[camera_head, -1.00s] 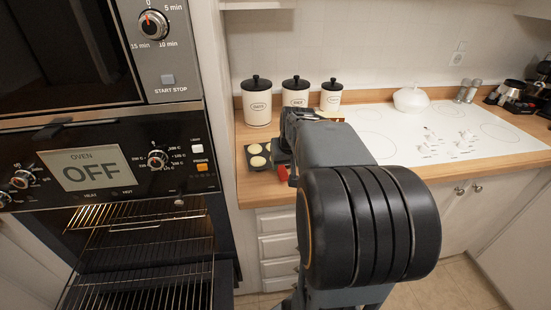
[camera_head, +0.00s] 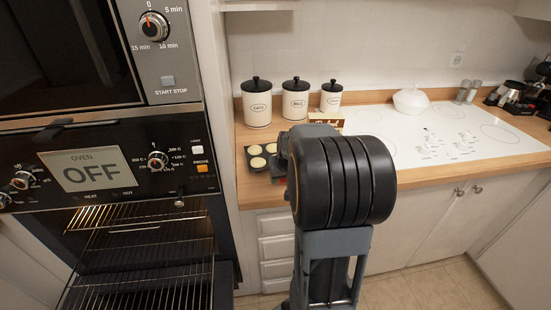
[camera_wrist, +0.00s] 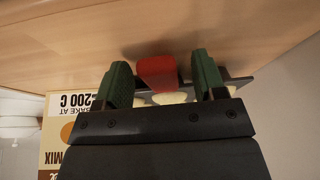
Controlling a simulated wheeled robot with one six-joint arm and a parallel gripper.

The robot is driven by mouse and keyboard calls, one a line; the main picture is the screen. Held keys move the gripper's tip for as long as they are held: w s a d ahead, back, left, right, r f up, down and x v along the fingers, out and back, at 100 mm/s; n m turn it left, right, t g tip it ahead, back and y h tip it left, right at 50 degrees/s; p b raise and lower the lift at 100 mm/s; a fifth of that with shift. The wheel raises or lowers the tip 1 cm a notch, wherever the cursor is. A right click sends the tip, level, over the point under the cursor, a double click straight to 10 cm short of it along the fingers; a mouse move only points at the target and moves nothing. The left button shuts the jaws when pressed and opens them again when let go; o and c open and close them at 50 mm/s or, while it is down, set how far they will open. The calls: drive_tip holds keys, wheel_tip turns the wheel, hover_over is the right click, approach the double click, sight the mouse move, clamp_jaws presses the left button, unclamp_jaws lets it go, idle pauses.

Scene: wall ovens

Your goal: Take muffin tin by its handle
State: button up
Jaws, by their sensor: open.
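The dark muffin tin (camera_head: 262,168) with pale yellow batter in its cups lies on the wooden counter left of my arm in the head view. Its right part is hidden behind my arm. The tin's dark edge (camera_wrist: 238,82) and pale batter show just behind the fingers. My gripper is open with nothing held. In the head view my own arm hides it.
Three white canisters with black lids (camera_head: 296,101) stand behind the tin. A mix box (camera_wrist: 62,130) stands beside my gripper in the wrist view. The oven (camera_head: 120,180) is open at left, racks showing. A white cooktop (camera_head: 430,130) lies to the right.

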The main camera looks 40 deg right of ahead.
drive_tip(key=c, duration=1.2)
drive_tip(key=shift+r, duration=0.2)
